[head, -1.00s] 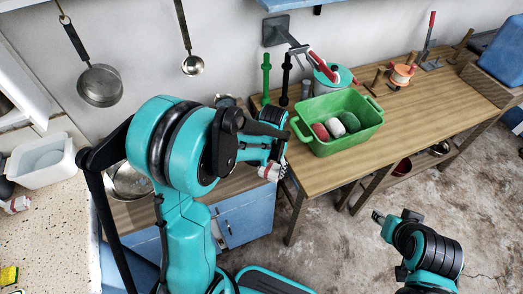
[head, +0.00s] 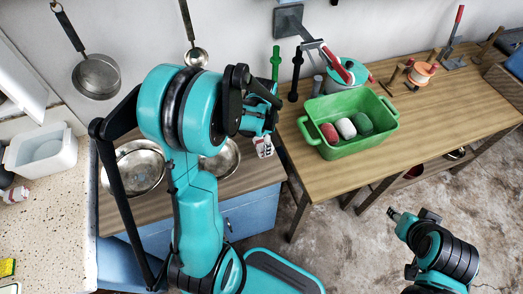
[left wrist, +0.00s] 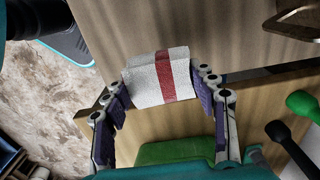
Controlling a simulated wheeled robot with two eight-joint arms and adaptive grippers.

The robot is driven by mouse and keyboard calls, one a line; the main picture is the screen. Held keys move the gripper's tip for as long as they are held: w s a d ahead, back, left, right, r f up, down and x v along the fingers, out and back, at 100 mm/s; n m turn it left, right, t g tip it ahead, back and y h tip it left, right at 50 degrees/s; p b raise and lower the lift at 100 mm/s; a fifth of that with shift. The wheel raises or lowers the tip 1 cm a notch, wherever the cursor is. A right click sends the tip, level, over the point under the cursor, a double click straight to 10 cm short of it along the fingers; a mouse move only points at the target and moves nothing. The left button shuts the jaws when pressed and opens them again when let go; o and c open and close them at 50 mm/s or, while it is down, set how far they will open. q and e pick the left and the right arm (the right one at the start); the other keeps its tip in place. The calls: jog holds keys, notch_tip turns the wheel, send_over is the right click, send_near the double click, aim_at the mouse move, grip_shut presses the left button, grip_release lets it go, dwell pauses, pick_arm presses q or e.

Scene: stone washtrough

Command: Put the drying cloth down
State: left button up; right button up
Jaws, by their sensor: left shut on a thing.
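The drying cloth (left wrist: 146,90), white with a red stripe, is pinched between the two fingers of my left gripper (left wrist: 165,95) in the left wrist view. It hangs in the air around the gap between the wooden counter (head: 255,178) and the wooden table (head: 425,125). In the head view a small part of the cloth (head: 264,147) shows below my left gripper (head: 262,124); my arm hides much of that gripper. My right gripper (head: 397,216) is low at the right, over the floor, away from the cloth; its jaws are too small to read.
A green tub (head: 345,150) with several rounded items stands on the table, beside a green and a black upright tool (head: 296,75). A white basin (head: 42,150) is at the left. The table's front right is clear.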

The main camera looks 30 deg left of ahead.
aim_at(261, 149)
pick_arm(q)
jog(key=shift+a+f, duration=0.2)
jog(key=shift+a, duration=0.1)
jog(key=shift+f, duration=0.2)
jog(key=shift+f+b, duration=0.9)
jog(key=shift+f, duration=0.9)
jog(key=shift+f, duration=0.1)
jog(key=o, duration=1)
